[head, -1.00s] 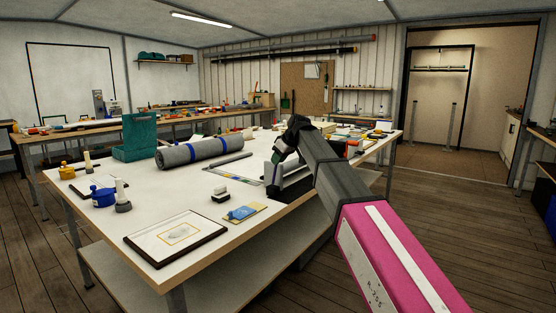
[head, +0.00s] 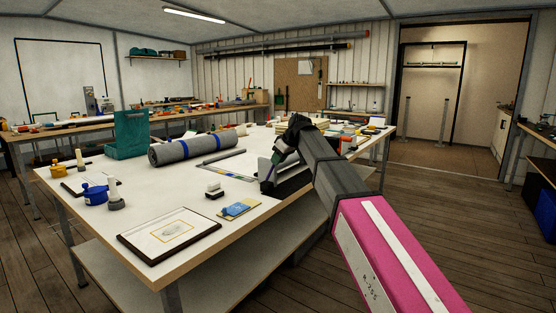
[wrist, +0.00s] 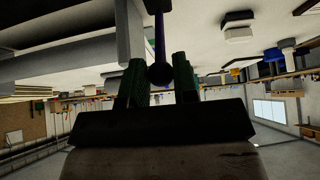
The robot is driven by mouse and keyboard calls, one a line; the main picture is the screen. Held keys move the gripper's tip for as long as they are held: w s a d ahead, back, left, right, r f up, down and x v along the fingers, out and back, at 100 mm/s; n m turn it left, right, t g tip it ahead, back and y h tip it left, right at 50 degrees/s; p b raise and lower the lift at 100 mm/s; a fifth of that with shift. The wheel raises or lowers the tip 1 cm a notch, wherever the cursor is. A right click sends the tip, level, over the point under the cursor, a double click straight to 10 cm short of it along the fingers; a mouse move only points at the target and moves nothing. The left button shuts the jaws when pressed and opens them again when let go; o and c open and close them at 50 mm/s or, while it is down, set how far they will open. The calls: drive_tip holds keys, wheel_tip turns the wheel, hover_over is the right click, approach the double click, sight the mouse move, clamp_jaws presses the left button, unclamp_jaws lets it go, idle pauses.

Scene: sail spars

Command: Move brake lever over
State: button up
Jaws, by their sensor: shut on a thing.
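The brake lever (wrist: 159,42) shows in the wrist view as a thin dark purple rod with a round dark knob. The knob sits between the green fingers of my gripper (wrist: 160,82), which is shut on it. The lever's far end runs to the top of the picture beside a grey block. In the head view my gripper (head: 279,153) is low over the right side of the white table, at a dark-based fixture (head: 291,183) with a grey upright part. My wrist and the fixture hide most of the lever there.
The white table (head: 150,205) also bears a grey roll (head: 193,149) with blue bands, a teal box (head: 130,135), a framed picture (head: 168,235) and a blue pot (head: 95,196). A wooden floor (head: 440,230) lies open to the right.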

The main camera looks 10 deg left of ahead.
drive_tip(key=shift+s+d+f, duration=0.25)
drive_tip(key=shift+d+f, duration=0.25)
drive_tip(key=shift+d, duration=0.15)
drive_tip(key=shift+s+d+f, duration=0.25)
drive_tip(key=shift+d+f, duration=0.2)
drive_tip(key=shift+d, duration=0.15)
drive_tip(key=shift+s+d+f, duration=0.2)
drive_tip(key=shift+d+f, duration=0.3)
drive_tip(key=shift+f, duration=0.15)
drive_tip(key=shift+s+d+f, duration=0.2)
drive_tip(key=shift+d+f, duration=0.25)
drive_tip(key=shift+f, duration=0.2)
